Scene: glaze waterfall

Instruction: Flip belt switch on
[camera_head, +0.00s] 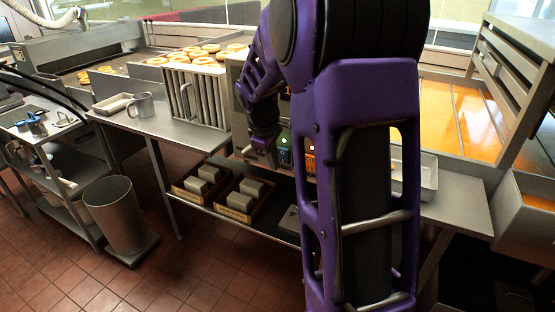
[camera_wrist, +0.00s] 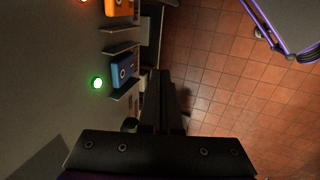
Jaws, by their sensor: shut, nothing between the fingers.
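A control panel under the machine carries a blue switch (camera_head: 284,157) with a lit green lamp (camera_head: 284,141) above it. To its right is an orange switch (camera_head: 310,161). In the wrist view the blue switch (camera_wrist: 123,70) sits between thin guard plates, beside the glowing green lamp (camera_wrist: 97,83). The orange switch (camera_wrist: 120,7) is at the top edge with a red-orange lamp partly cut off. My gripper (camera_wrist: 162,75) is shut and empty, just off to the right of the blue switch, apparently not touching it. I cannot read which switch is the belt's.
A steel counter (camera_head: 178,136) holds a mug (camera_head: 143,105) and a slatted rack (camera_head: 195,97). Donuts (camera_head: 203,58) lie on the machine behind. Boxes of grey blocks (camera_head: 238,200) sit on the lower shelf. A bin (camera_head: 115,215) and a cart stand left. My arm hides part of the panel's right.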

